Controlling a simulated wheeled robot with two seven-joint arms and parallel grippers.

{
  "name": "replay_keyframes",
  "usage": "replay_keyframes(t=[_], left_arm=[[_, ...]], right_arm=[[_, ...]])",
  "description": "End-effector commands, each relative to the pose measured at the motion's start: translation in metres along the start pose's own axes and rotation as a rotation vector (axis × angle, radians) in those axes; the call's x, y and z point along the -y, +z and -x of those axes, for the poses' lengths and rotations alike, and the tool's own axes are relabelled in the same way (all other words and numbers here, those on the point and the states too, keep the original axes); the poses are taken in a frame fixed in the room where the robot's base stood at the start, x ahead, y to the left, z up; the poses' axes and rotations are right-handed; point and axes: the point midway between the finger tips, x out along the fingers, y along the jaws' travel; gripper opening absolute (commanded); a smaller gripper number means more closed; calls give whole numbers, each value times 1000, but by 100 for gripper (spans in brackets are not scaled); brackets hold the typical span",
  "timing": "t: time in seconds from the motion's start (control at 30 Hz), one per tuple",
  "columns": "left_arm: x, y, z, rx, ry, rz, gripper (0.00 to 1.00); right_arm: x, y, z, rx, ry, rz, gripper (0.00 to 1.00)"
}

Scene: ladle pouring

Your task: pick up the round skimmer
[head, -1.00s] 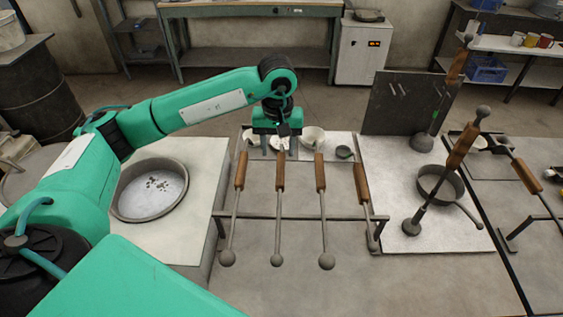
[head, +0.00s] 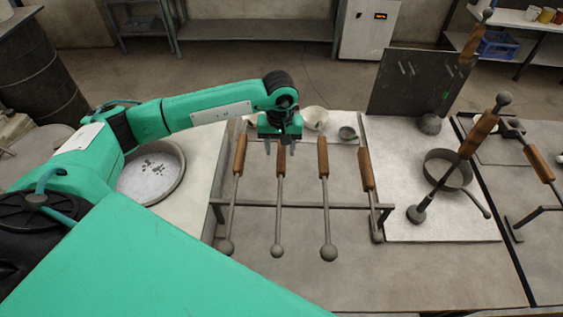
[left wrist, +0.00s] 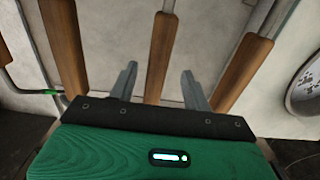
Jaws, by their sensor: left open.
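Several long-handled tools with wooden grips lie side by side on a low metal rack (head: 300,204). Their near ends look like small round knobs, so I cannot tell which one is the round skimmer. My left gripper (head: 281,149) is open at the far end of the second handle from the left (head: 281,163). In the left wrist view, the open fingers (left wrist: 159,72) stand on either side of that wooden handle (left wrist: 160,45), with a gap on both sides. Neighbouring handles (left wrist: 64,40) and (left wrist: 240,68) lie outside the fingers. My right gripper is not in view.
A round pan (head: 150,172) with dark bits stands at the left. A white bowl (head: 314,118) and a small dark bowl (head: 347,133) sit behind the rack. A dark upright panel (head: 407,82) and a pot (head: 447,170) are at the right. The counter before the rack is clear.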

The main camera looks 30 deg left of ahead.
Motion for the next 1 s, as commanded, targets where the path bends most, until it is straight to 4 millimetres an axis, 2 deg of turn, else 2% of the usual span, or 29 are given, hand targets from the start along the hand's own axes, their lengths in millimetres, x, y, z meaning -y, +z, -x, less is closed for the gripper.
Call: replay_keyframes(t=[0.2, 0.4, 0.67, 0.77, 0.93, 1.0], left_arm=[[-3, 2, -20, 4, -2, 1, 49], [-4, 2, -45, 3, 0, 2, 49], [-4, 1, -50, 0, 0, 0, 49], [-4, 1, -50, 0, 0, 0, 33], [-4, 1, -50, 0, 0, 0, 0], [-4, 1, -49, 0, 0, 0, 0]], right_arm=[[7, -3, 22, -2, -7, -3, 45], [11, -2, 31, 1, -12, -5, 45], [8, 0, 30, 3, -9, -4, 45], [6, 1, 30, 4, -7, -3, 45], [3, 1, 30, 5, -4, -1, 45], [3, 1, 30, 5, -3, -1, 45]])
